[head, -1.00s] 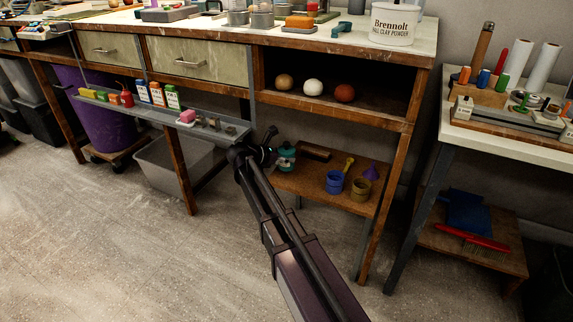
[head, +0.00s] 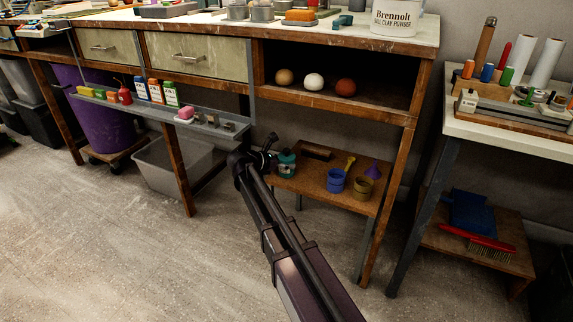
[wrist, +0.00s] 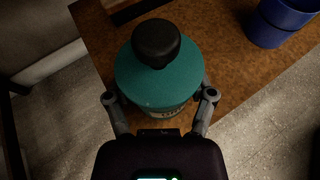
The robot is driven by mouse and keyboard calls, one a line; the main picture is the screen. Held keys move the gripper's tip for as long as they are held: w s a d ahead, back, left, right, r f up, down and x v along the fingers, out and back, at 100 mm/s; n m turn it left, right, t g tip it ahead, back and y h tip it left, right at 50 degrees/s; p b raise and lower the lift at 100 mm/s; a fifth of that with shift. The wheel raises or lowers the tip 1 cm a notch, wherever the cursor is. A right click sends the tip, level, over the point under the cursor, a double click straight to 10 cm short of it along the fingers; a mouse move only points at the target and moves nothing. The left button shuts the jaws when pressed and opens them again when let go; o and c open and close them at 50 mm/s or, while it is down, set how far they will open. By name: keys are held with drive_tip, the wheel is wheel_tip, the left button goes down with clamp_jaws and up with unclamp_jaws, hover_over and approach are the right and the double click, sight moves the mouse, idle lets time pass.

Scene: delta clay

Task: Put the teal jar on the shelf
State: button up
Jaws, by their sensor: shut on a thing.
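The teal jar (head: 287,163) shows at the left end of the low brown shelf (head: 310,181) under the workbench. In the wrist view the jar (wrist: 155,82) has a round teal lid with a black knob and a pale label partly hidden below. My gripper (head: 273,155) is at the jar's left side in the head view. In the wrist view the fingers of my gripper (wrist: 158,98) are shut on the jar, one on each side. I cannot tell whether the jar's base touches the board.
A blue cup (head: 336,181), a tan cup (head: 362,187) and a purple cone (head: 373,168) stand right of the jar. An open compartment (head: 380,98) above holds three balls. A narrow grey ledge (head: 160,116) with small boxes runs to the left.

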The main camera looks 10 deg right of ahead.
drive_tip(key=shift+f, duration=0.15)
drive_tip(key=o, duration=1.2)
drive_tip(key=shift+c, duration=0.2)
drive_tip(key=shift+r, duration=0.3)
drive_tip(key=p+v, duration=0.2)
drive_tip(key=v, duration=0.5)
drive_tip(key=shift+a+p, duration=0.15)
drive_tip(key=shift+p, duration=0.25)
drive_tip(key=shift+s, duration=0.1)
